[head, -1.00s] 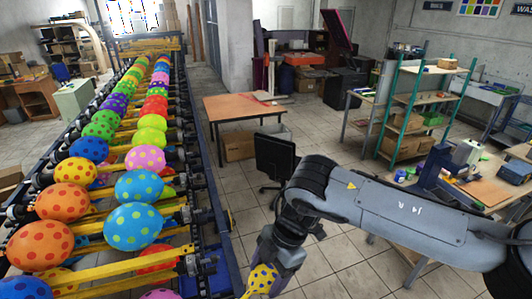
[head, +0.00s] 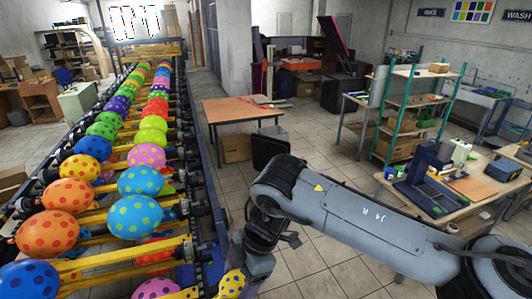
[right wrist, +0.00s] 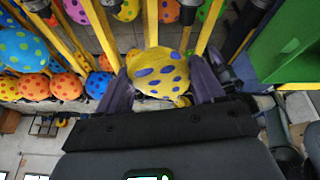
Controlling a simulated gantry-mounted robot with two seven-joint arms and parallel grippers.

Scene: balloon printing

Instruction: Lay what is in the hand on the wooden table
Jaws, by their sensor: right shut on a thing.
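A yellow balloon with blue dots (right wrist: 157,72) sits between the two fingers of my right gripper (right wrist: 160,82), which is shut on it. In the head view the balloon (head: 232,284) shows at the bottom edge, partly cut off, just right of the balloon conveyor. A table with an orange-brown wooden top (head: 242,108) stands farther back, beyond the gripper and apart from it. Its top looks mostly bare, with something small near its back right. My left gripper is not in view.
The conveyor rack (head: 207,210) of dotted balloons on yellow bars runs along the left, close to the gripper. A dark chair (head: 270,150) stands in front of the table. A workbench with machines (head: 425,170) and green-posted shelves (head: 412,102) stand at right. Tiled floor lies between.

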